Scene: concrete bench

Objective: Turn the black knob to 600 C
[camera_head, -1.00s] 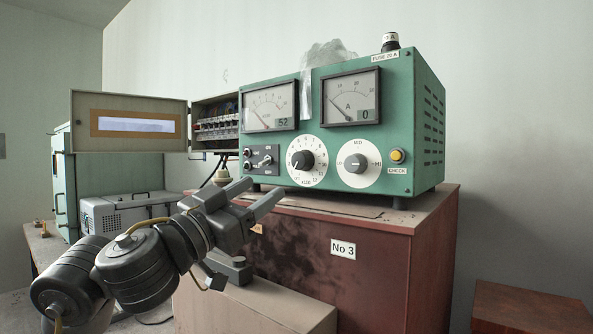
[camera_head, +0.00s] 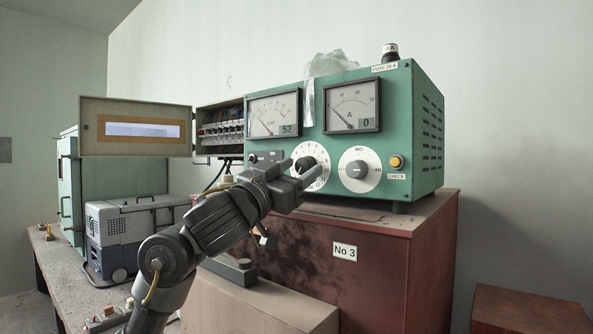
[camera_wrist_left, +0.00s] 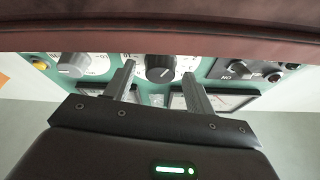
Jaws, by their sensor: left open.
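The black knob (camera_head: 305,164) sits on a round white dial (camera_head: 322,153) on the front of the green control box (camera_head: 400,120). In the head view my left gripper (camera_head: 299,174) is in front of the dial and covers its lower left part. The gripper is open. In the left wrist view the black knob (camera_wrist_left: 160,68) shows between and beyond the two fingertips (camera_wrist_left: 158,82), with no clear contact. The dial's numbers are too small to read for sure, so I cannot tell the knob's setting. My right gripper is out of view.
A grey knob (camera_head: 356,170) on a second white dial and a yellow button (camera_head: 397,162) are to the right. Toggle switches (camera_wrist_left: 240,70) are beside the black knob. An open fuse-box door (camera_head: 135,128) stands left. The box rests on a red-brown cabinet (camera_head: 390,235).

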